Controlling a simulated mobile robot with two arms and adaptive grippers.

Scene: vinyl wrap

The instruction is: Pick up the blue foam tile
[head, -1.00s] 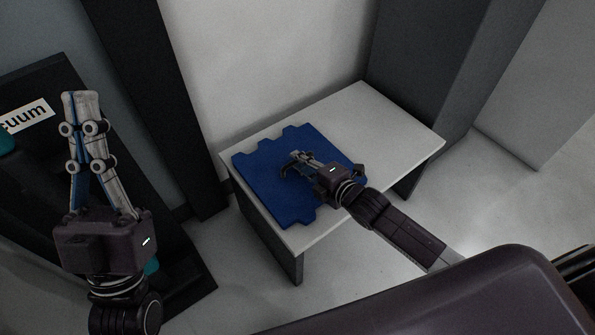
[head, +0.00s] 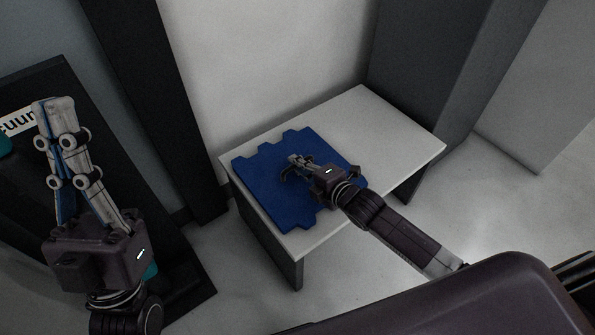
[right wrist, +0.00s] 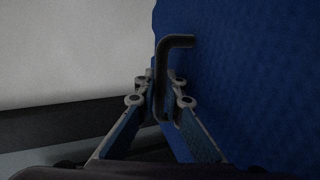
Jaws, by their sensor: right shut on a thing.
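The blue foam tile (head: 285,205) lies on the white table, its notched edges near the table's left end. A dark bent handle (right wrist: 178,42) shows against the tile's blue surface in the right wrist view. My right gripper (head: 297,160) is over the tile, with its fingers shut on the handle; in the right wrist view the fingertips (right wrist: 164,85) meet on either side of the bar. The wrist hides part of the tile. My left gripper (head: 52,105) is raised at the left, away from the table, fingers together and empty.
The white table (head: 375,125) has free room on its right half. A wall stands behind it, with dark pillars at both sides. A black stand with a lettered sign (head: 15,122) is at the left, behind my left gripper.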

